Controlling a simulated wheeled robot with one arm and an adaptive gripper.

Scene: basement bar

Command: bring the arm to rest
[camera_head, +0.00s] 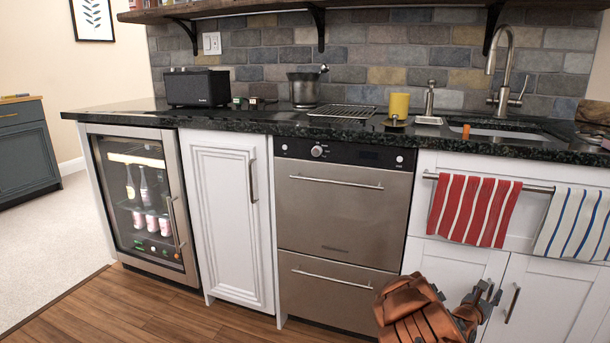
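My arm, orange-brown, shows at the bottom right of the head view, in front of the white lower cabinet doors. My gripper (483,292) is at the right end of the arm, with dark grey parts pointing up. It is small and partly hidden by the arm, so its opening cannot be made out. I see nothing held in it. It is below the counter (290,125) and the hanging towels, and whether it touches the doors cannot be told.
A red striped towel (474,210) and a blue striped towel (573,224) hang above the arm. A steel two-drawer appliance (335,225) stands left of it. A drinks fridge (140,200) is farther left. Wooden floor (150,312) is clear at lower left.

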